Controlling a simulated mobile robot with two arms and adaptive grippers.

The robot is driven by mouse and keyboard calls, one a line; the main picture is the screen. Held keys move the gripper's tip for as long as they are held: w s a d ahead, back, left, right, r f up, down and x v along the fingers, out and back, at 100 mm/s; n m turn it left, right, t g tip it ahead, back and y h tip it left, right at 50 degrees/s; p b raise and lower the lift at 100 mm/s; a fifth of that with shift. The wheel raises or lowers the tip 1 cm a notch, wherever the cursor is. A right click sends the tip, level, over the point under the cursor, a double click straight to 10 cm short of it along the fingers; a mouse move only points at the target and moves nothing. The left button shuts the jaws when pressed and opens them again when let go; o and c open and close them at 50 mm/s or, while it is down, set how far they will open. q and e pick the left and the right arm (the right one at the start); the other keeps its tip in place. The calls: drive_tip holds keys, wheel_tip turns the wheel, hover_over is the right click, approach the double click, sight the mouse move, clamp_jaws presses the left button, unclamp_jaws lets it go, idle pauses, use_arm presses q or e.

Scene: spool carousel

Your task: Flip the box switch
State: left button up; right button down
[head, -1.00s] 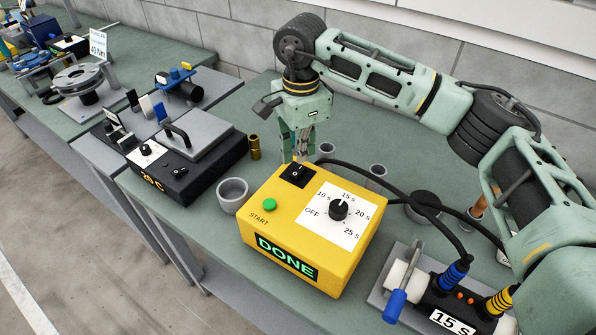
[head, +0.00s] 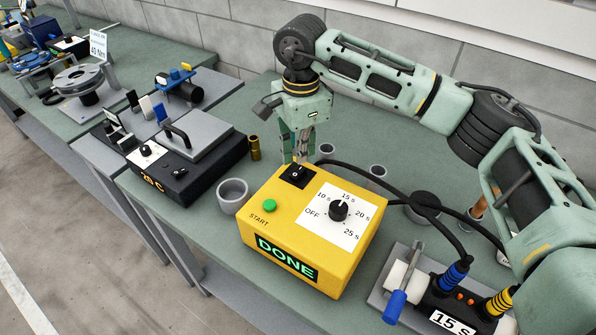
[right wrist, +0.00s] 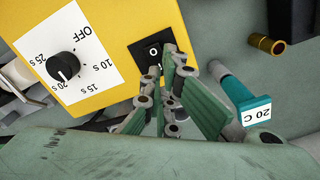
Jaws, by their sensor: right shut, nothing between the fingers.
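The yellow box (head: 262,228) stands on the green bench with its lit DONE display facing front. Its black rocker switch (head: 296,176) sits on the top at the back left corner, and it also shows in the right wrist view (right wrist: 151,54) with a white 0 mark. A black dial (head: 339,210) and a green START button (head: 270,205) are on the same top face. My right gripper (head: 299,162) points down with its shut, empty fingertips at the switch. Whether they touch it, I cannot tell. My left gripper is not in view.
A grey cup (head: 233,192) stands left of the box, and a brass cylinder (head: 254,147) behind it. Black cables run right of the box to a 15 s device (head: 452,303). A black heater unit (head: 190,170) stands left. A teal-handled tool (right wrist: 245,100) lies nearby.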

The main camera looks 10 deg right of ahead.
sight(300, 168)
drive_tip(key=shift+f+b, duration=0.3)
drive_tip(key=shift+f, duration=0.15)
drive_tip(key=shift+s+f+b, duration=0.1)
drive_tip(key=shift+f+b, duration=0.75)
drive_tip(key=shift+f, duration=0.15)
idle(0.6)
drive_tip(key=shift+r, duration=0.15)
drive_tip(key=shift+r+p, duration=0.45)
drive_tip(key=shift+r, duration=0.15)
drive_tip(key=shift+r+p, duration=1.3)
drive_tip(key=shift+r, duration=1.5)
